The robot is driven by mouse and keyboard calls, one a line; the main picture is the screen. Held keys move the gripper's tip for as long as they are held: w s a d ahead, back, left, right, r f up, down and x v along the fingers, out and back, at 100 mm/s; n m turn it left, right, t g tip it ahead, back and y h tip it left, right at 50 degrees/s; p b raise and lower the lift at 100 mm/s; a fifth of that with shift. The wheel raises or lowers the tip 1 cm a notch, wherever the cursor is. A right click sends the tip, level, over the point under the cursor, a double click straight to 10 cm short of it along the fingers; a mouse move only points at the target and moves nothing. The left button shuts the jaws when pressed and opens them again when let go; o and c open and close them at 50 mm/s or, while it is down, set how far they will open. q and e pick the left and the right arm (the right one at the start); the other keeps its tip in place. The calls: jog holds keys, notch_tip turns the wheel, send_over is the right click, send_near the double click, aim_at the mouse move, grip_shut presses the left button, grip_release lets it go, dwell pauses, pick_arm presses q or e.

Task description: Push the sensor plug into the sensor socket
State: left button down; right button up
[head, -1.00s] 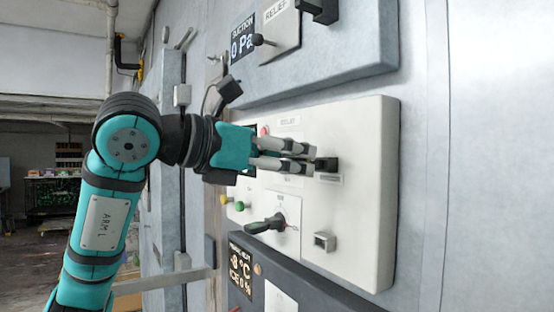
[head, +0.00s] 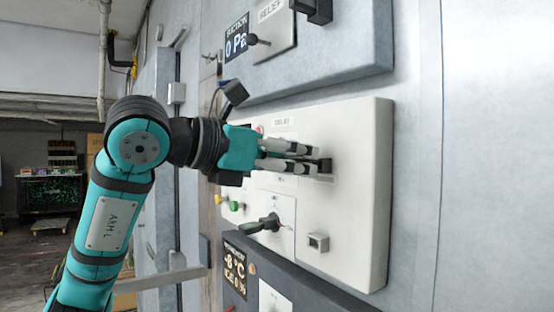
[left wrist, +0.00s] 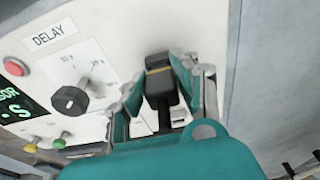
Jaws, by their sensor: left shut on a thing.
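My left gripper (head: 308,160) is in front of the white control panel (head: 362,180), its fingers pointing at the panel's face. In the left wrist view its fingers are closed on the black sensor plug (left wrist: 161,87), which has a yellow band near its far end. A dark block (head: 325,166), which looks like the sensor socket, sits at the fingertips on the panel. The plug points at it, and its far end appears to meet it. The fingers hide the contact, so I cannot tell how deep the plug sits. My right gripper is not in view.
A small metal-framed port (head: 318,241) is lower on the panel. A black rotary knob (head: 262,225) and green button (head: 237,206) are at lower left. A grey box with a lever (head: 320,60) juts out above. Bare wall is to the right.

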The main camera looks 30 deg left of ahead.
pick_arm(q)
jog(key=shift+w+d, duration=0.25)
jog(key=shift+w, duration=0.35)
dwell(0.3)
jog(key=c, duration=1.4)
grip_release()
jog(key=o, duration=0.5)
jog(key=shift+w+d, duration=0.1)
jog(key=shift+w, duration=0.2)
jog(key=shift+o, duration=0.3)
jog(key=o, duration=0.5)
jog(key=shift+s, duration=0.15)
